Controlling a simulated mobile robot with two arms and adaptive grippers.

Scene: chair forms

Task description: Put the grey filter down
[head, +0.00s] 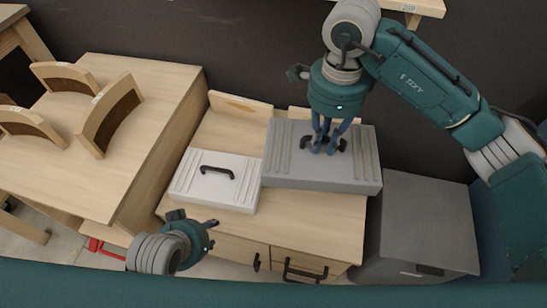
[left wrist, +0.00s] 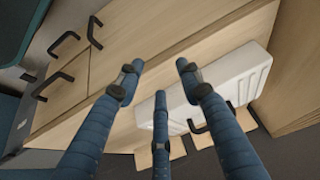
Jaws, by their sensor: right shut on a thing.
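The grey filter (head: 280,170) is a flat grey box with raised ribs and a black handle (head: 338,146). My right gripper (head: 325,146) comes down from above and is shut on that handle. The filter is over the right part of the wooden cabinet (head: 320,210), just right of the white filter; whether its underside touches the top I cannot tell. My left gripper, in the left wrist view (left wrist: 158,82), has its fingers spread and empty. In the head view its wrist (head: 170,248) is at the cabinet's front left; its fingers are hardly visible there.
The white filter (head: 190,182) with a black handle lies on the cabinet's left part; it also shows in the left wrist view (left wrist: 243,72). A wooden table with curved chair backs (head: 108,115) stands left. A grey cabinet (head: 425,215) stands right, its top clear.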

